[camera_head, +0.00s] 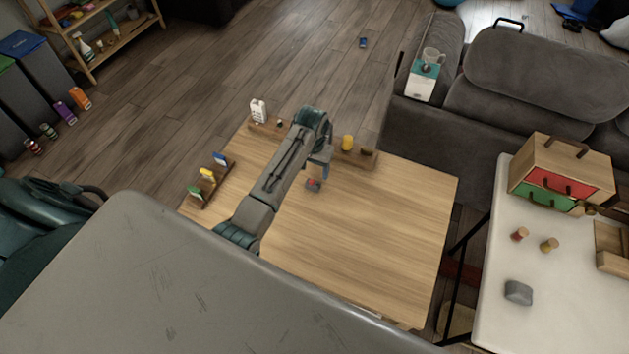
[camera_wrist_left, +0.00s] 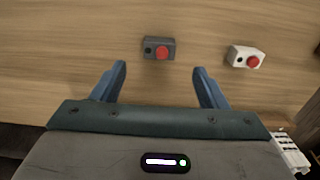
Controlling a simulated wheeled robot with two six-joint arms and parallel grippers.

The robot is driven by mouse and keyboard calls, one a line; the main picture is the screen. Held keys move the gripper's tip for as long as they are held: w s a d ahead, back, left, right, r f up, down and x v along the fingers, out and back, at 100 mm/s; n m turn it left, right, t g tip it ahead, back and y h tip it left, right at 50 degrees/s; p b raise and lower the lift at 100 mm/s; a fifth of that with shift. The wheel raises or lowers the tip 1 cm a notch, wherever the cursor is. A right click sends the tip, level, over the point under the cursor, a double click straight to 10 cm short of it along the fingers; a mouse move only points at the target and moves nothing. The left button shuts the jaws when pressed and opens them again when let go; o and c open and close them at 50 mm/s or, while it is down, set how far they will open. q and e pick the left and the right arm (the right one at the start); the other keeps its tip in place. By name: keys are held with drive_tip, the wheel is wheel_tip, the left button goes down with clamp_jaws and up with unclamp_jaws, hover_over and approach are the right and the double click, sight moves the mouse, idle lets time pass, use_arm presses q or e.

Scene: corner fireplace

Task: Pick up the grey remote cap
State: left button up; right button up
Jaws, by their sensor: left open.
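The grey remote cap (camera_wrist_left: 159,49), a small dark grey block with a red button and a dark hole, lies on the wooden table. In the head view a small grey piece with red (camera_head: 313,186) shows just below my left gripper (camera_head: 318,172). In the wrist view my left gripper (camera_wrist_left: 158,85) is open and empty, its two blue fingers pointing toward the cap. The cap lies beyond the fingertips, roughly centred between them and apart from both. My right gripper is not in view.
A similar white block with a red button (camera_wrist_left: 246,57) lies right of the grey cap. A wooden rack with a white remote (camera_head: 258,110) and a yellow piece (camera_head: 347,143) stands along the table's far edge. Another small rack (camera_head: 208,183) stands left. The table's right side (camera_head: 400,230) is clear.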

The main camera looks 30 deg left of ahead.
sight(313, 181)
use_arm(q)
drive_tip(key=shift+s+f, duration=0.15)
drive_tip(key=shift+f, duration=0.55)
wheel_tip(313, 181, down, 5)
drive_tip(key=shift+r+p, duration=0.2)
drive_tip(key=shift+p, duration=0.7)
drive_tip(key=shift+w+f, duration=0.2)
drive_tip(key=shift+f, duration=0.25)
drive_tip(key=c, duration=1)
